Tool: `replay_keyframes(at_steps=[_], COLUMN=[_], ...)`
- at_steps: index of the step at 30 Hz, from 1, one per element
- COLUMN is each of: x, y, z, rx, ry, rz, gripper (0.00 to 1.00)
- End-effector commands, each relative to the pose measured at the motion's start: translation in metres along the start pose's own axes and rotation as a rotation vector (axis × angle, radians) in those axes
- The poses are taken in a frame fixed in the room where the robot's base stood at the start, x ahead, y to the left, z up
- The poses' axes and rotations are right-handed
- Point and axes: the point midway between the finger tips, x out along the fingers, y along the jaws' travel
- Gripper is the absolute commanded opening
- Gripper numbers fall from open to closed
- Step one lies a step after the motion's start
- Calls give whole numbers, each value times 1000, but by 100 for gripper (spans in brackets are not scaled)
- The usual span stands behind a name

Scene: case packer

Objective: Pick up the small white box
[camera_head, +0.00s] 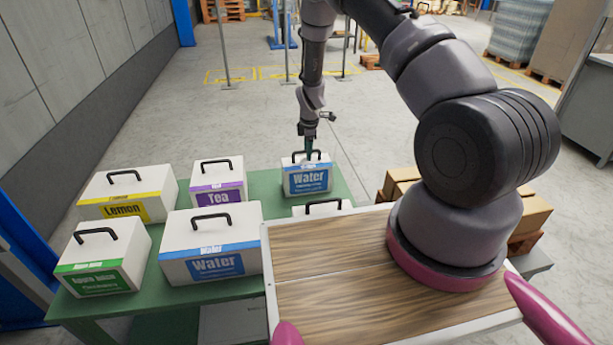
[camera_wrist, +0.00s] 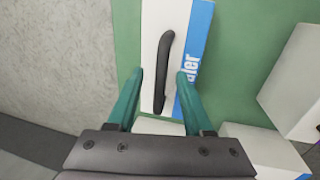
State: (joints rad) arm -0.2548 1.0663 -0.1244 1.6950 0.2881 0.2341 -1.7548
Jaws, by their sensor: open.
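A small white box (camera_head: 307,181) with a blue "Water" label and a black top handle stands upright at the far right of the green table (camera_head: 268,190). My gripper (camera_head: 309,153) points down right over this box. In the wrist view, my open gripper's green fingers (camera_wrist: 160,74) lie on either side of the black handle (camera_wrist: 165,55), near its lower end. The box's white top and blue label edge (camera_wrist: 196,30) show beneath it. Contact between fingers and handle cannot be told.
Other handled boxes share the table: Lemon (camera_head: 127,194), Tea (camera_head: 218,184), a green-labelled box (camera_head: 101,259) and a larger Water box (camera_head: 211,247). Another white box (camera_head: 320,209) is partly hidden behind the wooden top (camera_head: 335,280). Cardboard boxes (camera_head: 534,213) stand at right.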

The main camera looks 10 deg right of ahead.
Motion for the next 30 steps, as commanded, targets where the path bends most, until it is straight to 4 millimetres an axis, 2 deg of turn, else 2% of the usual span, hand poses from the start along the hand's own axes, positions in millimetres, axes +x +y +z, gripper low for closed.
replay_keyframes(at_steps=[3,11,12,15,30], x=[12,13,13,13,13], y=[0,0,0,0,0], z=[0,-1,-1,-1,-1], rx=[-1,-1,-1,-1,-1], ry=[0,0,0,0,0], rz=[-1,0,0,0,0], gripper=[51,51,36,0,0])
